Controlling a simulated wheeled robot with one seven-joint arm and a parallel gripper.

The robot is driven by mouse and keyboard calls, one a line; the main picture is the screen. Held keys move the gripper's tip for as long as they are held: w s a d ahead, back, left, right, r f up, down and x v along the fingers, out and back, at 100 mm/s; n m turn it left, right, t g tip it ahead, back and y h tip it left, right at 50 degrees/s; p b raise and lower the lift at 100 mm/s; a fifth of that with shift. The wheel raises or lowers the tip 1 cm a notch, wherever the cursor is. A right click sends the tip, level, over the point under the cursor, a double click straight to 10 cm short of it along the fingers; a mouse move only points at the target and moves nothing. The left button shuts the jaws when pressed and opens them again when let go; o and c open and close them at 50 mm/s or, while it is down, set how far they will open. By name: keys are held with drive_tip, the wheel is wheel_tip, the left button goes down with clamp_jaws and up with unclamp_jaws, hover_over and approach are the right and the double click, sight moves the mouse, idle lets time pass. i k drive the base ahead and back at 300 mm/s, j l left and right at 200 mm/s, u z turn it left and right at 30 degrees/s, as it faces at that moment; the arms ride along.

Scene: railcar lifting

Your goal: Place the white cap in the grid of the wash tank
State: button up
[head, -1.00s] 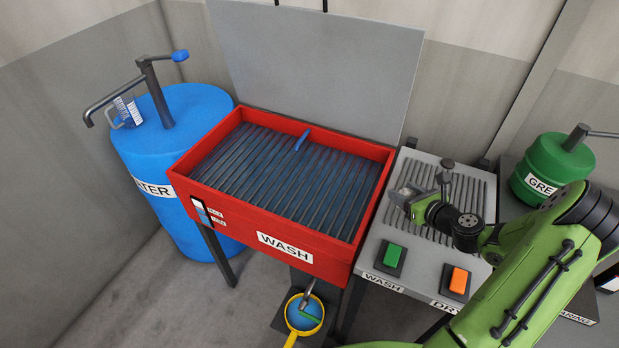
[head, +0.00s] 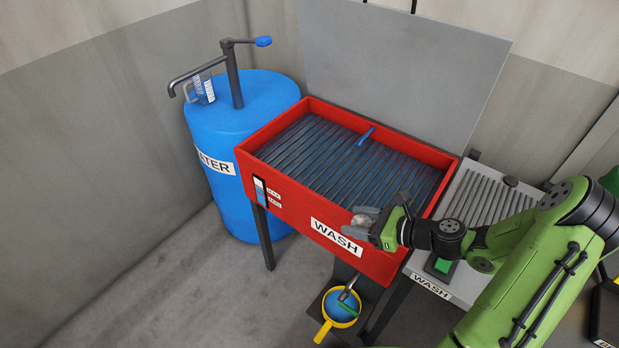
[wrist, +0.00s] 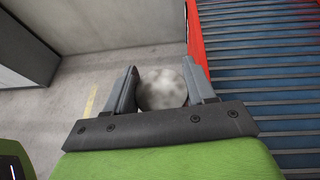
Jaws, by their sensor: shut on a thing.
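My gripper (head: 365,222) is shut on the white cap (head: 361,220), a round pale grey-white piece. In the wrist view the cap (wrist: 162,88) sits between the two fingers of my gripper (wrist: 164,82). The red wash tank (head: 300,209) stands in the middle of the head view, with a grid (head: 338,152) of dark bars over blue inside it. In the head view my gripper appears at the tank's front right, by its front wall. In the wrist view the tank's red rim (wrist: 196,42) and grid (wrist: 265,65) lie to the right of the cap, with floor behind the cap.
A blue object (head: 366,136) lies on the grid towards the back. The grey lid (head: 405,75) stands open behind the tank. A blue water barrel (head: 225,125) is at left. A yellow pan (head: 327,318) is below the tank. A ribbed counter (head: 485,196) is at right.

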sight(353, 181)
drive_tip(key=j+u, duration=0.7)
drive_tip(key=j, duration=0.15)
